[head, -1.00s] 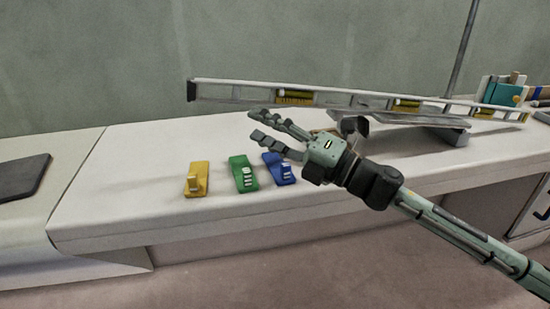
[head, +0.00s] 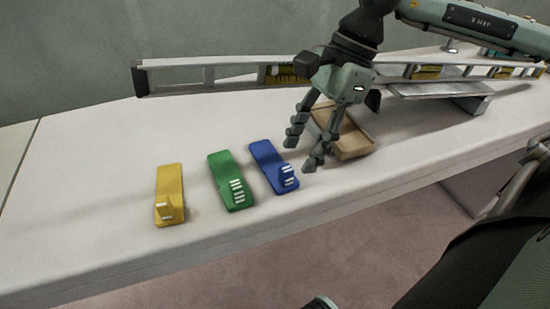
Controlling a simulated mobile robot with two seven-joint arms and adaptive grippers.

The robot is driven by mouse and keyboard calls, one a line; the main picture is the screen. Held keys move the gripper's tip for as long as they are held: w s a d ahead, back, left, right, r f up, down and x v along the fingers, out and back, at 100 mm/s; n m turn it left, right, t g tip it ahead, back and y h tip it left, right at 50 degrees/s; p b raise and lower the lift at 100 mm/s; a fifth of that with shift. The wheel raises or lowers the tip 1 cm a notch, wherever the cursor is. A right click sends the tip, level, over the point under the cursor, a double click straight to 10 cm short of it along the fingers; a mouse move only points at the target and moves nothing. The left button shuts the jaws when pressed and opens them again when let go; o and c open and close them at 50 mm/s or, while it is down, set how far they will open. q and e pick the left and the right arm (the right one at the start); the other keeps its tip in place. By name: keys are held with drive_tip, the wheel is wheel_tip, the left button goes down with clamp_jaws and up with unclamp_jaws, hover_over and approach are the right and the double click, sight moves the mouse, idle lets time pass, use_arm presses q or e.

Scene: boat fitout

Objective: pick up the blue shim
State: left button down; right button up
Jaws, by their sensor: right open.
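The blue shim (head: 268,160) lies on the white countertop, at the right end of a row of three shims. It is a flat wedge with white stripes on its raised near end. My right gripper (head: 301,153) comes down from the upper right, with its fingers pointing down. It is open and empty, just right of the blue shim. One finger is close to the shim's right edge; I cannot tell whether they touch. My left gripper does not show.
A green shim (head: 226,178) lies left of the blue one, and a yellow shim (head: 170,190) lies farther left. A wooden tray (head: 350,140) sits right behind my gripper. The counter's front-left area is clear.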

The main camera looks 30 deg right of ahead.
sight(287, 167)
drive_tip(key=shift+a+f, duration=0.2)
drive_tip(key=shift+f, duration=0.1)
drive_tip(key=shift+w+a+f+p, duration=0.15)
drive_tip(key=shift+a+f+p, duration=0.25)
drive_tip(key=shift+p, duration=0.1)
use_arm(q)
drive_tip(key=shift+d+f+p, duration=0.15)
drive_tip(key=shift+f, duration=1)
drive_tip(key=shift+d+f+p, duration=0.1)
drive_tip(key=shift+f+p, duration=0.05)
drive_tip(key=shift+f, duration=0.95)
use_arm(e)
drive_tip(key=shift+w+x, duration=0.1)
drive_tip(key=shift+x, duration=0.95)
drive_tip(key=shift+w+x, duration=0.15)
drive_tip(key=shift+x, duration=0.9)
clamp_jaws()
